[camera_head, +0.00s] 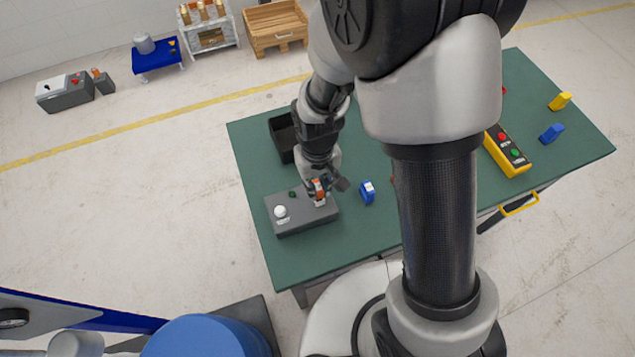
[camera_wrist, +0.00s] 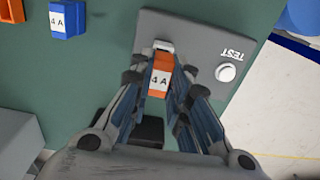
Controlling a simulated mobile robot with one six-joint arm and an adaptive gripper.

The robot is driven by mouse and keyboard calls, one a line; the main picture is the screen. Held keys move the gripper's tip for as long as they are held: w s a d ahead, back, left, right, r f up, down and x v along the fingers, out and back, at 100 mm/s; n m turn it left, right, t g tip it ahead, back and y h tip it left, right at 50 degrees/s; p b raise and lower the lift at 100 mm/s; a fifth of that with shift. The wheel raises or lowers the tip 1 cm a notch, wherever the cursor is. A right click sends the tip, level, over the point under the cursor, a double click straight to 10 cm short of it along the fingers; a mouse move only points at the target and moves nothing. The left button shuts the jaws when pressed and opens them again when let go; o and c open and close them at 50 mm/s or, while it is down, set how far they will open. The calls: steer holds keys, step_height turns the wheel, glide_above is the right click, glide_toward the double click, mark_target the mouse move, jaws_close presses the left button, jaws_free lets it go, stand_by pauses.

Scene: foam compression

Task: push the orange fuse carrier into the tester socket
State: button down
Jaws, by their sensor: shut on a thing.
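The orange fuse carrier (camera_wrist: 161,75), labelled 4 A, is between the fingers of my gripper (camera_wrist: 161,85), which is shut on it. In the head view the orange carrier (camera_head: 318,187) is upright above the right part of the grey tester box (camera_head: 304,221). In the wrist view the tester (camera_wrist: 190,28) shows a TEST label and a round white button (camera_wrist: 226,72). A pale socket part (camera_wrist: 162,45) shows at the carrier's far end. I cannot tell how deep the carrier sits in the socket. My gripper (camera_head: 321,185) is over the tester's right side.
A blue fuse carrier (camera_head: 367,192) stands right of the tester on the green table (camera_head: 265,168). A black bin (camera_head: 283,136) is behind my gripper. A yellow button box (camera_head: 507,152), another blue piece (camera_head: 551,133) and a yellow piece (camera_head: 560,101) are at the right.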

mark_target(317, 187)
steer(key=shift+f+b, duration=0.55)
steer(key=shift+f, duration=0.15)
steer(key=c, duration=1.4)
jaws_free()
steer(key=shift+c, duration=0.2)
steer(key=shift+r, duration=0.1)
steer(key=shift+r+p, duration=2.35)
steer(key=shift+r, duration=0.65)
step_height(317, 187, up, 12)
steer(key=s+d+r+m+t+b, duration=0.1)
steer(key=s+d+t+b, duration=0.1)
steer(key=s+d+b, duration=0.3)
steer(key=s+d+r+m+t+b, duration=0.2)
steer(key=s+d+b, duration=0.3)
steer(key=s, duration=0.3)
steer(key=shift+s+d+r+t, duration=0.25)
steer(key=shift+s+d+t, duration=0.05)
steer(key=shift+d, duration=0.15)
